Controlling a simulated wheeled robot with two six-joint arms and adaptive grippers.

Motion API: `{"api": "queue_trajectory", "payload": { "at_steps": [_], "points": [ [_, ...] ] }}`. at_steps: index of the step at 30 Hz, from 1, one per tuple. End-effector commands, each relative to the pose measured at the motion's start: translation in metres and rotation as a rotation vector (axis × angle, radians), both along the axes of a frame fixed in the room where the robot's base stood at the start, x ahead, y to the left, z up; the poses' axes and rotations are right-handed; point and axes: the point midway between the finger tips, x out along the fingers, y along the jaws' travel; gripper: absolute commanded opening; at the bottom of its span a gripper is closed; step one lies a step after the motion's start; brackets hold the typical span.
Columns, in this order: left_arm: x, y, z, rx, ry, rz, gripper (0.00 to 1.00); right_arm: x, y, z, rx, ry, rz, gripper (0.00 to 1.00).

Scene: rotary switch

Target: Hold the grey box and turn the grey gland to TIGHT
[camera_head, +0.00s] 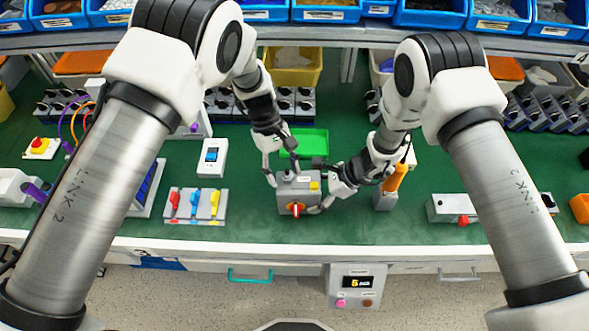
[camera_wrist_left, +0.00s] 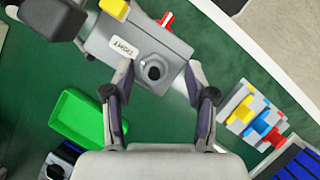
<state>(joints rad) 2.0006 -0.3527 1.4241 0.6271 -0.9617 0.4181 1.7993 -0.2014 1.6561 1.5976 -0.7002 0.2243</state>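The grey box (camera_head: 298,190) stands on the green bench mat, with a red rotary knob (camera_head: 296,209) on its front and a yellow part (camera_head: 315,186) on top. In the left wrist view, the grey gland (camera_wrist_left: 154,70) is a round fitting with a dark centre, beside a label reading TIGHT (camera_wrist_left: 122,48). My left gripper (camera_wrist_left: 160,67) is open over the box, one finger either side of the gland, with gaps showing. My right gripper (camera_head: 324,188) is at the box's right end, fingers at its front and back, seemingly clamped on it.
A green tray (camera_head: 304,143) lies behind the box. A panel of red, blue and yellow switches (camera_head: 195,204) and a white blue-rocker switch (camera_head: 212,157) stand left. An orange-handled thing (camera_head: 396,179) stands close behind my right gripper. Mat in front is clear.

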Motion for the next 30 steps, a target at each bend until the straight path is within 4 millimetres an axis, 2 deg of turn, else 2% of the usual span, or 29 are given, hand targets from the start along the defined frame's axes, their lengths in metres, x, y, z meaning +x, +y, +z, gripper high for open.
{"api": "queue_trajectory", "payload": {
  "at_steps": [5, 21, 28, 29, 30],
  "points": [
    [0.001, 0.0, 0.005, 0.0, -0.002, 0.002, 0.56, -0.001, 0.0, 0.0, 0.0, 0.001, 0.002, 0.37],
    [0.001, 0.001, 0.054, 0.0, -0.002, 0.004, 0.56, -0.001, 0.0, -0.001, 0.0, 0.002, 0.003, 0.37],
    [0.0, 0.001, 0.055, -0.001, -0.002, 0.004, 0.56, -0.001, 0.0, 0.0, 0.0, 0.002, 0.003, 0.37],
    [0.0, 0.001, 0.055, -0.001, -0.002, 0.004, 0.56, -0.001, 0.0, 0.0, 0.0, 0.002, 0.003, 0.77],
    [0.001, 0.0, 0.055, -0.001, -0.002, 0.004, 0.56, -0.001, 0.0, 0.0, 0.0, 0.002, 0.003, 0.91]
  ]
}}
